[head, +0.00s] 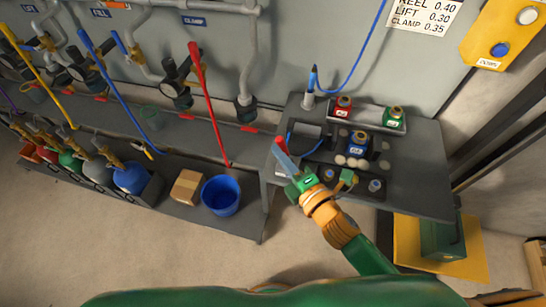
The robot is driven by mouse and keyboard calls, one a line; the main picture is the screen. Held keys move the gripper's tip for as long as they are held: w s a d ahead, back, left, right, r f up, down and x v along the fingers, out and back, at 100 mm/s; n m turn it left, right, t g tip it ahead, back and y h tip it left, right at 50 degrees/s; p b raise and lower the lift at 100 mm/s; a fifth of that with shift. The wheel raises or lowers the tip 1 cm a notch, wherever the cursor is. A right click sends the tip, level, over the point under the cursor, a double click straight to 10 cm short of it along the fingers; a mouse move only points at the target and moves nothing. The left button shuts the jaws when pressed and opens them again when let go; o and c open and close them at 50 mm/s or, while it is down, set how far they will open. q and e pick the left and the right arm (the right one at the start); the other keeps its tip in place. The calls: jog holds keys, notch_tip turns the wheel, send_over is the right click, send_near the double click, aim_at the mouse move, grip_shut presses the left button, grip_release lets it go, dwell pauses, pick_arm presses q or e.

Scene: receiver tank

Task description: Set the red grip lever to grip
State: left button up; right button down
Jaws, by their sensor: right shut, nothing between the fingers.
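A small red handle end (279,143) shows at the left side of the grey console; it looks like the red grip lever, but its base and setting marks are hidden or too small to read. A long red lever (205,95) also stands on the wall rack under the CLAMP label. My left gripper is not in view.
The console (420,185) carries a red block (343,107), a green block (394,117) and a blue block (357,143). A blue bucket (221,195) and a cardboard box (186,187) stand on the low shelf at left. A yellow button box (503,35) hangs upper right.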

jog(key=shift+s+d+f+m+t+y+b, duration=0.1)
jog(key=shift+s+d+m+t+y+b, duration=0.15)
jog(key=shift+d+m+t+b, duration=1.05)
jog(key=shift+s+d+f+m+t+y+b, duration=0.15)
jog(key=shift+m+t+b, duration=0.3)
jog(key=shift+b, duration=1.9)
jog(key=shift+s+d+m+t+y+b, duration=0.3)
jog(key=shift+d+m+t+b, duration=0.6)
jog(key=shift+b, duration=0.9)
jog(key=shift+a, duration=0.25)
jog(key=shift+m, duration=0.25)
